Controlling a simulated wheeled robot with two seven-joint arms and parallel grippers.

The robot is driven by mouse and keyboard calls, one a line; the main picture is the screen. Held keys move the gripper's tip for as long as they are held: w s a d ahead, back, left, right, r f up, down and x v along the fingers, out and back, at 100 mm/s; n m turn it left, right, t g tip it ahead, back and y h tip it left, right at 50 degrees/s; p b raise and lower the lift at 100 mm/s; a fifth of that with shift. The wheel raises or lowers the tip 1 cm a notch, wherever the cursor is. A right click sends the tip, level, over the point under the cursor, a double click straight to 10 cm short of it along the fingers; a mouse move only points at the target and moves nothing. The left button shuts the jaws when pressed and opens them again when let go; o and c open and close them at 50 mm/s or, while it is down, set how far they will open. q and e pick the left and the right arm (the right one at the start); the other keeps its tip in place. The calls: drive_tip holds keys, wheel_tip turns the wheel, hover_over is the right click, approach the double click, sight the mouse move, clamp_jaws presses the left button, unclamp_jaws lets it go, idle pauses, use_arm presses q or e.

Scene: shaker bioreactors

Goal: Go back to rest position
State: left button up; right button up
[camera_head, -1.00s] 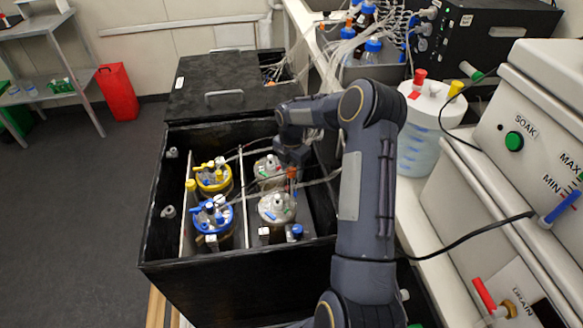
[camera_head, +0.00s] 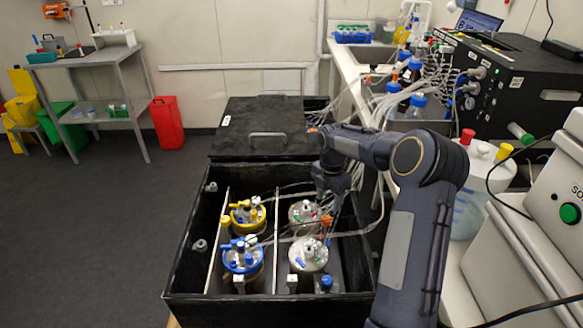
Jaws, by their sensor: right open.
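My right arm reaches in from the lower right over an open black box (camera_head: 176,262). My right gripper (camera_head: 326,208) is open, pointing down above the right side of the box, beside the far silver-topped vessel (camera_head: 301,212). An orange piece (camera_head: 326,220) shows right at its fingertips; I cannot tell whether they touch it. The box also holds a near silver-topped vessel (camera_head: 308,254), a yellow-ringed vessel (camera_head: 246,218) and a blue-ringed vessel (camera_head: 242,258). My left gripper is not in view.
Tubes run from the vessels toward bottles (camera_head: 414,108) and a black control unit (camera_head: 510,85) on the right bench. A white container (camera_head: 475,200) stands near my forearm. A red bin (camera_head: 168,124) and a grey shelf table (camera_head: 95,58) stand back left. The left floor is clear.

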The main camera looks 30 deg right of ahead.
drive_tip(key=s+a+r+m+t+y, duration=0.1)
drive_tip(key=s+a+r+m+t, duration=0.2)
drive_tip(key=s+a+r+m, duration=0.85)
drive_tip(key=s+a+m+t+y, duration=0.2)
drive_tip(key=s+a+m, duration=0.8)
drive_tip(key=s, duration=0.7)
drive_tip(key=shift+a+t+y, duration=0.3)
drive_tip(key=shift+a+y, duration=0.1)
drive_tip(key=shift+a, duration=0.45)
drive_tip(key=shift+r, duration=0.1)
